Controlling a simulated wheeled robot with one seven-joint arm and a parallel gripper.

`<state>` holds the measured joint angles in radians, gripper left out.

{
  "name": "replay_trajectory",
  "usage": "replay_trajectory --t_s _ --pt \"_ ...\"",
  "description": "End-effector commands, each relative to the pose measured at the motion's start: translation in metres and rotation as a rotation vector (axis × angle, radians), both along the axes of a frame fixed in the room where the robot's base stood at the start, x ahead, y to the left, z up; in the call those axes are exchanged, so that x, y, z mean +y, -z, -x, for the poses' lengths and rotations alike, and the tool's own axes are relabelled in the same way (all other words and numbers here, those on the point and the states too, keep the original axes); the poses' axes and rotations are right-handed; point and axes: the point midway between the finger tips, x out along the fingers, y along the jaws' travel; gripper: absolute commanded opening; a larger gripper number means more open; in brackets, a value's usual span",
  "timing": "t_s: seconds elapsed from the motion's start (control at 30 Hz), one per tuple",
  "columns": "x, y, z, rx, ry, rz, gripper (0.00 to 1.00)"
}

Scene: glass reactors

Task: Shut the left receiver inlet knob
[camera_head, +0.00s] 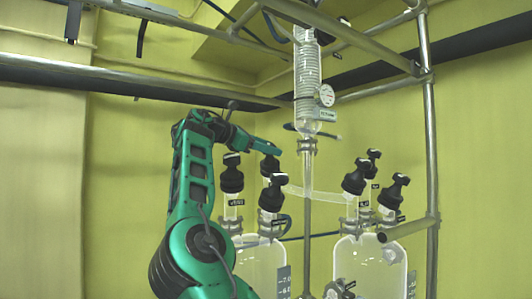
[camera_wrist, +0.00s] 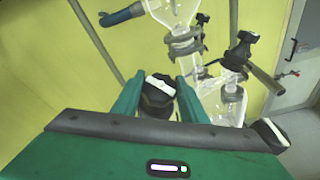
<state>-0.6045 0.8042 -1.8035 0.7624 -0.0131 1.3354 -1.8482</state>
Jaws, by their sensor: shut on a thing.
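The left glass receiver (camera_head: 262,262) stands behind my arm and carries several black knobs with white marks on its necks. My gripper (camera_head: 272,149) is at the rear knob (camera_head: 270,166) of this group. In the wrist view my gripper (camera_wrist: 158,92) has its two green fingers on either side of a black knob with a white band (camera_wrist: 158,97), shut on it. A front knob (camera_head: 272,195) and a left knob (camera_head: 232,178) of the same receiver stand free. I cannot read which label belongs to the held knob.
A right glass receiver (camera_head: 368,265) bears more black knobs (camera_head: 356,177). A glass condenser (camera_head: 307,75) with a gauge (camera_head: 325,95) hangs above, and a glass side tube (camera_head: 322,196) runs between the receivers. Metal frame bars (camera_head: 428,120) stand at the right.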

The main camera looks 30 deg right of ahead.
Motion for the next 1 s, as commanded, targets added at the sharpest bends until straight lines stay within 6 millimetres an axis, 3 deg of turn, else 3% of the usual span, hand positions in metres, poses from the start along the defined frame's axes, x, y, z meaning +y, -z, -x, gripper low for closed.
replay_trajectory --t_s 0.57,0.6,0.67,1.0 --pt "0.0029 -0.0054 -0.0027 -0.012 0.004 0.004 0.16" --pt "0.0029 -0.0054 -0.0026 -0.012 0.004 0.004 0.43" --pt "0.0026 -0.005 -0.0022 -0.011 0.006 0.003 0.57" --pt "0.0018 -0.0035 -0.0009 -0.01 0.012 -0.002 0.57"
